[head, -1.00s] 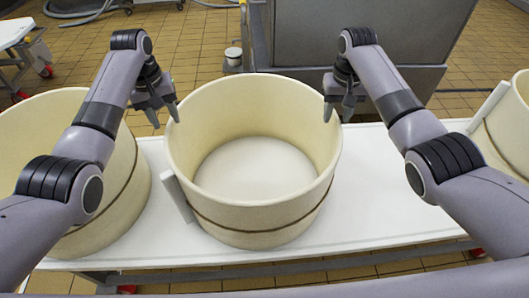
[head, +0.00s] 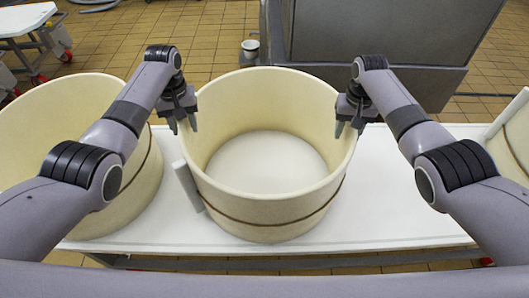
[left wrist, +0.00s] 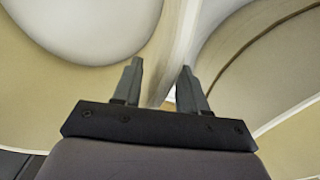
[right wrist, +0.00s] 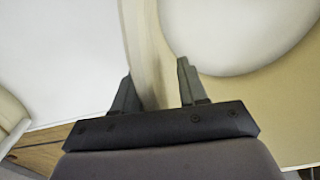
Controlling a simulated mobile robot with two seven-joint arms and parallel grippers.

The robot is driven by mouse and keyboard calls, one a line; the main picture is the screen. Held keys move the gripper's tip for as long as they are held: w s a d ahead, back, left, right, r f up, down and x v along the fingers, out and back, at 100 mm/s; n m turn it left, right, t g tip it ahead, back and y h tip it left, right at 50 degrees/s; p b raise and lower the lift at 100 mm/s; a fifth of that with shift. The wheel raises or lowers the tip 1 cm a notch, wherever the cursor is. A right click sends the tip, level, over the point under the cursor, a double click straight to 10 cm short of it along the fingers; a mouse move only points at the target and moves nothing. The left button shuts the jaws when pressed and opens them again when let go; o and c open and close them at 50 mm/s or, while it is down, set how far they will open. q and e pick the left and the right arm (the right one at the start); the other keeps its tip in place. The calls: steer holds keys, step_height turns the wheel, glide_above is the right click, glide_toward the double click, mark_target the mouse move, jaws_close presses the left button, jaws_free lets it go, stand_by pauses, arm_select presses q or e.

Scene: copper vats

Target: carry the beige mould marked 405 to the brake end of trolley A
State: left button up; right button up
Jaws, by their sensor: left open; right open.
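A large round beige mould (head: 265,208) with a dark band stands upright on a white trolley top (head: 395,205), in the middle of the head view. It looks empty. No number can be read on it, so I cannot tell whether it is 405. My left gripper (head: 182,128) is open at the mould's left rim; in the left wrist view the wall (left wrist: 172,55) runs between its fingers (left wrist: 158,85). My right gripper (head: 347,131) is open at the right rim; in the right wrist view the wall (right wrist: 146,60) passes between its fingers (right wrist: 153,90).
Another beige mould (head: 90,215) stands close on the left, and part of a third (head: 517,135) shows at the right edge. A grey metal tank (head: 385,45) is behind the trolley. A small white cup-like object (head: 250,48) is beyond the mould. Tiled floor lies behind.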

arm_select(q)
steer(key=shift+f, duration=0.7)
arm_select(e)
steer(key=shift+f, duration=0.7)
arm_select(q)
jaws_close()
arm_select(e)
jaws_close()
arm_select(q)
steer(key=shift+w+r, duration=0.1)
steer(key=shift+r, duration=0.1)
arm_select(e)
steer(key=shift+w+r, duration=0.1)
steer(key=shift+r, duration=0.1)
